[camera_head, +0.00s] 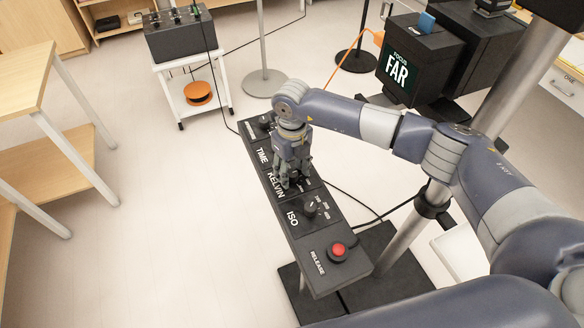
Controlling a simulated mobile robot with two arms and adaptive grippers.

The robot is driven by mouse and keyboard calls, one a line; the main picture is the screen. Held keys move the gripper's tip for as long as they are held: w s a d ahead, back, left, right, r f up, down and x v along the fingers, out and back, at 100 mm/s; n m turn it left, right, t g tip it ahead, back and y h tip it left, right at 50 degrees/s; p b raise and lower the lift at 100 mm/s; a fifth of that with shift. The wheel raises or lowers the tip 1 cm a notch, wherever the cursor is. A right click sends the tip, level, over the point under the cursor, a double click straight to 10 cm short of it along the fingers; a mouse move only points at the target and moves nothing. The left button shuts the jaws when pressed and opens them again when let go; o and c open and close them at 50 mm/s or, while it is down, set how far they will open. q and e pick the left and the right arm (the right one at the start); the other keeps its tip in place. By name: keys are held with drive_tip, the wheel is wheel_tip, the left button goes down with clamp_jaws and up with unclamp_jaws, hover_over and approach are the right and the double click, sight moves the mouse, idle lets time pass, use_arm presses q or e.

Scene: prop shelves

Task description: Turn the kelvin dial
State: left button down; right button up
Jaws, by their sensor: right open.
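The kelvin dial sits on the long dark control panel (322,262), beside the white KELVIN label (277,185). My right gripper (291,181) points down over that spot, with its fingers at the dial. The gripper hides most of the dial, so I cannot tell whether the fingers touch it. The right gripper is open. My left gripper is not in view.
On the same panel, the ISO dial (310,208) and the red release button (339,250) lie nearer than my gripper. A white cart (176,97) stands behind. Cables run on the floor.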

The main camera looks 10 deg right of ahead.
drive_tip(key=shift+c, duration=0.2)
drive_tip(key=c, duration=1)
drive_tip(key=shift+f+n+b, duration=0.2)
drive_tip(key=shift+n+b, duration=0.6)
drive_tip(key=shift+b, duration=0.4)
drive_tip(key=n+b, duration=0.3)
drive_tip(key=shift+b, duration=0.3)
drive_tip(key=shift+a+r+n+b, duration=0.1)
drive_tip(key=shift+r+n+b, duration=0.05)
drive_tip(key=shift+n+b, duration=1.45)
drive_tip(key=shift+r, duration=0.1)
